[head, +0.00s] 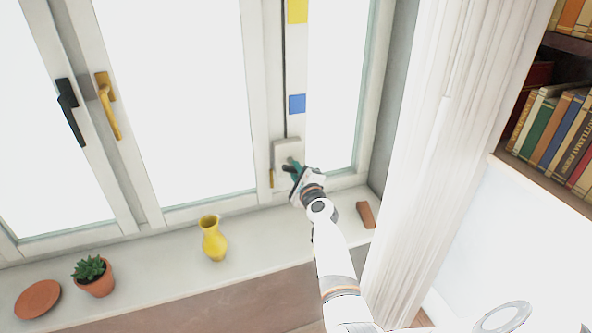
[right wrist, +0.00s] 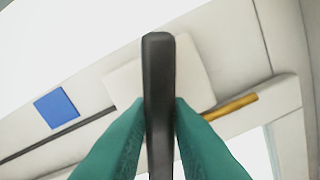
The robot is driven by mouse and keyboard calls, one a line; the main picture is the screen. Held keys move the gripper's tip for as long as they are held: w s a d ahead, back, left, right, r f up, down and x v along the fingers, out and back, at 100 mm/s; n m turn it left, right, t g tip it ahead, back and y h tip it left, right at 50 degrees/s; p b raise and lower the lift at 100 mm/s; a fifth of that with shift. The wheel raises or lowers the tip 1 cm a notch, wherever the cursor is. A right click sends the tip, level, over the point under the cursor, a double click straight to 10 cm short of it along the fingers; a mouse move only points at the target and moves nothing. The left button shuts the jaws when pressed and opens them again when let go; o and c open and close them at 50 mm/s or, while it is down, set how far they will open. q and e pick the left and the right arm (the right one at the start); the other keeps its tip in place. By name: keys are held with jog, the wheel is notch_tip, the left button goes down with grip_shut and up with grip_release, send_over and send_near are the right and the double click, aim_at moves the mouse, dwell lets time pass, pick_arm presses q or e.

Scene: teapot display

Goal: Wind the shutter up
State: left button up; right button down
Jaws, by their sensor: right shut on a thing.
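A pale winder box (head: 287,149) is fixed low on the white window frame, with a dark cord or rod (head: 284,70) running up from it. My right gripper (head: 296,172) is at the front of this box. In the right wrist view its teal fingers (right wrist: 160,125) are shut on a dark bar-like handle (right wrist: 158,65), one on each side. The pale box plate (right wrist: 190,75) shows behind the handle. A blue square (head: 297,103) and a yellow square (head: 297,10) mark the frame beside the cord. I cannot make out the shutter itself; the panes are bright white. My left gripper is out of view.
On the sill stand a yellow vase (head: 214,240), a potted succulent (head: 96,278), a terracotta saucer (head: 38,299) and a small brown block (head: 366,214). Window handles, black (head: 69,108) and yellow (head: 107,105), stick out at left. A white curtain (head: 430,150) hangs right, before a bookshelf (head: 555,135).

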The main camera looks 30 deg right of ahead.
jog(key=shift+m+p, duration=0.5)
jog(key=shift+m, duration=1.7)
jog(key=c, duration=1.3)
grip_release()
jog(key=shift+c, duration=0.2)
jog(key=shift+s, duration=0.1)
jog(key=p+v, duration=0.3)
jog(key=v, duration=0.8)
jog(key=shift+s+p, duration=0.3)
jog(key=shift+s, duration=0.1)
